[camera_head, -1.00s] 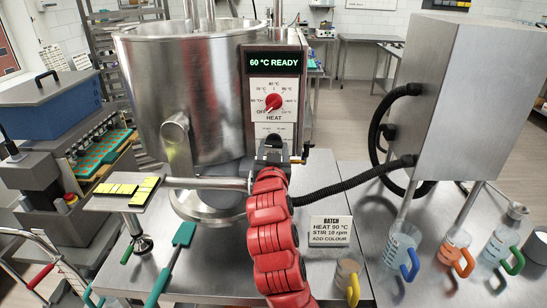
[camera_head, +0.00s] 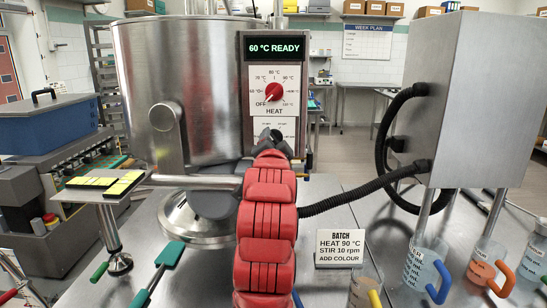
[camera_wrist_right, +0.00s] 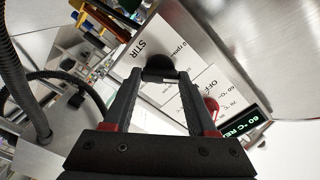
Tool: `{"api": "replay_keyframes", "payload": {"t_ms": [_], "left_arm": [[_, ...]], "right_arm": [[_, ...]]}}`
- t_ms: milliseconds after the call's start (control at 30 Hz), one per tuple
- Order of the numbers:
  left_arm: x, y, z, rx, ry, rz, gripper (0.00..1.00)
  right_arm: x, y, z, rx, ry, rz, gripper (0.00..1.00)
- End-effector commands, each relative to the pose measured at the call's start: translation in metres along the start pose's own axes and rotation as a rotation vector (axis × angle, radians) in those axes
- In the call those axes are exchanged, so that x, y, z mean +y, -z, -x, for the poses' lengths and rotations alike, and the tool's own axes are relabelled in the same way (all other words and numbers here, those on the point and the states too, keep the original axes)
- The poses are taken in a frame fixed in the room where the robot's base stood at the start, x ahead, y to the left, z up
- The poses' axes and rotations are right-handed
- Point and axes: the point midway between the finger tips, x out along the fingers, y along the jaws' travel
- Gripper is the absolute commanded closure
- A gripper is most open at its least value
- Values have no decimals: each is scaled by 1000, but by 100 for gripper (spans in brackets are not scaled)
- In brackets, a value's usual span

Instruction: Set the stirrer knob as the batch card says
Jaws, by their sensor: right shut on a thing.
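The batch card (camera_head: 340,248) stands on the table and reads HEAT 90 °C, STIR 10 rpm, ADD COLOUR. The stirrer knob (camera_wrist_right: 160,66) is dark and sits on the white STIR plate (camera_wrist_right: 145,48) in the wrist view. My right gripper (camera_wrist_right: 158,77) is shut on it, one finger on each side. In the head view the right gripper (camera_head: 272,136) is at the panel below the HEAT plate and hides the knob. The knob's pointer and setting cannot be read. My left gripper is not in view.
The red heat knob (camera_head: 274,91) is just above the gripper, under a display (camera_head: 275,46) reading 60 °C READY. The steel kettle (camera_head: 185,90) stands left of the panel. A black hose (camera_head: 365,198) runs right to a steel box (camera_head: 465,95). Jugs (camera_head: 425,268) stand front right.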

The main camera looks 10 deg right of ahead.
Motion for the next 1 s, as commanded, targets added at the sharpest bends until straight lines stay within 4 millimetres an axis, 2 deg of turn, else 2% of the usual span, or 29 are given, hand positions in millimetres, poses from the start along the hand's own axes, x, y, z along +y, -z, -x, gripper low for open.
{"api": "replay_keyframes", "payload": {"t_ms": [233, 800, 833, 967, 1000], "left_arm": [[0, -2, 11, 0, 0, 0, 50], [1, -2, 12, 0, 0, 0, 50], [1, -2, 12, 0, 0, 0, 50], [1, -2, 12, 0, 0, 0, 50], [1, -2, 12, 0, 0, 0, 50]], "right_arm": [[1, 0, 0, 2, 0, -92, 98], [0, 1, 0, 3, 0, -121, 98], [0, 1, 0, 3, 0, -121, 39], [0, 1, 0, 2, 0, -121, 16], [0, 1, 0, 2, 0, -121, 12]]}}
